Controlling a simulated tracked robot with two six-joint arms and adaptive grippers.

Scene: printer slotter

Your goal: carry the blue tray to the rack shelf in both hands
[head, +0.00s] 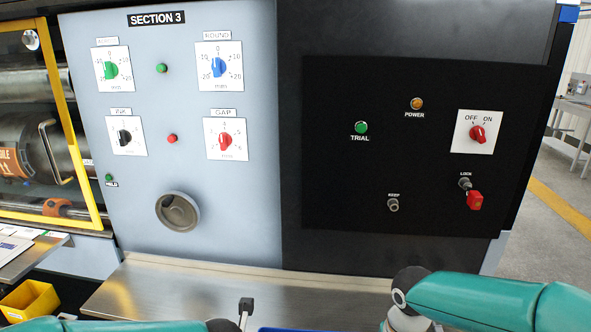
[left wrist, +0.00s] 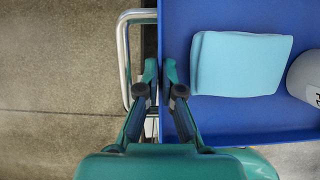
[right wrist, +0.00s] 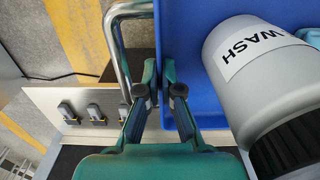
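The blue tray (left wrist: 240,115) fills the right of the left wrist view, with a folded light-blue cloth (left wrist: 240,63) and part of a grey container inside. In the right wrist view the tray (right wrist: 180,60) holds a grey container labelled WASH (right wrist: 255,75). My left gripper (left wrist: 160,75) is closed around the tray's wall, one finger on each side. My right gripper (right wrist: 161,75) grips the wall the same way. In the head view only a thin blue strip of the tray (head: 290,329) shows at the bottom edge. I see no rack shelf.
A printer panel marked SECTION 3 (head: 245,170) stands directly ahead, with a steel ledge (head: 180,290) below it. A yellow bin (head: 30,300) is at lower left. A bent chrome tube (left wrist: 124,60) runs close beside the tray. Open floor (head: 560,220) shows at right.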

